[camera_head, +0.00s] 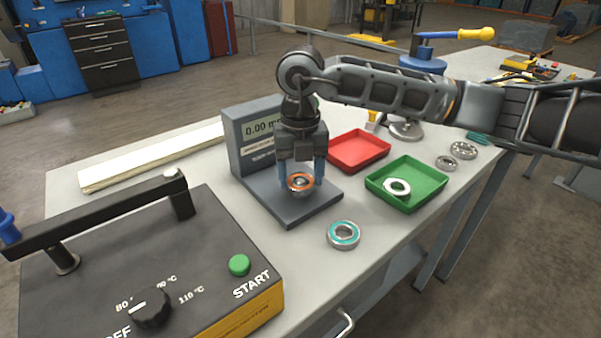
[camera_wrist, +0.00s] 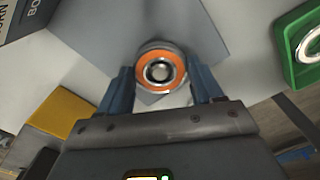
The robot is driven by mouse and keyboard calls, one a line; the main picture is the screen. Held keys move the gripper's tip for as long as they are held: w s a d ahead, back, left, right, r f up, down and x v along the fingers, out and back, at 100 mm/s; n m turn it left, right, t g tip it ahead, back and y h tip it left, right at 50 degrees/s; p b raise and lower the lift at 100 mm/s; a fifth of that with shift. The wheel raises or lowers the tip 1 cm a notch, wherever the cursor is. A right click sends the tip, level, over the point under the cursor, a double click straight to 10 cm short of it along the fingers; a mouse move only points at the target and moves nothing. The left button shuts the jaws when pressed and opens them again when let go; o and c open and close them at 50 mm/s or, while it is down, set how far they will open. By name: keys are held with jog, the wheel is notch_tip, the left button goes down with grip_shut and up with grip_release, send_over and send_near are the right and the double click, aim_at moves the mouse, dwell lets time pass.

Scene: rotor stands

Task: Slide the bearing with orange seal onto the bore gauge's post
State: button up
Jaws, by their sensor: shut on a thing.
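The bearing with orange seal (camera_head: 301,182) is at my gripper's fingertips, over the base plate of the bore gauge (camera_head: 290,208). In the wrist view the bearing (camera_wrist: 146,76) shows its orange ring face-on, with a round metal post end (camera_wrist: 159,72) in its bore. The bearing is around the post; how far down it sits I cannot tell. My gripper (camera_head: 301,180) points down and its blue fingers are shut on the bearing. The gauge's display block (camera_head: 262,128) stands behind and reads 0.00.
A bearing with teal seal (camera_head: 343,235) lies on the table in front of the gauge. A green tray (camera_head: 420,203) holds a pale ring (camera_head: 397,187). A red tray (camera_head: 358,150) is behind. A heater box (camera_head: 120,275) with a black handle fills the left front.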

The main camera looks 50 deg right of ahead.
jog(key=shift+f+b, duration=0.5)
jog(key=shift+f, duration=0.15)
jog(key=o, duration=1.1)
jog(key=shift+o, duration=0.2)
jog(key=shift+r, duration=0.1)
jog(key=shift+r+p, duration=2.35)
jog(key=shift+r, duration=2.1)
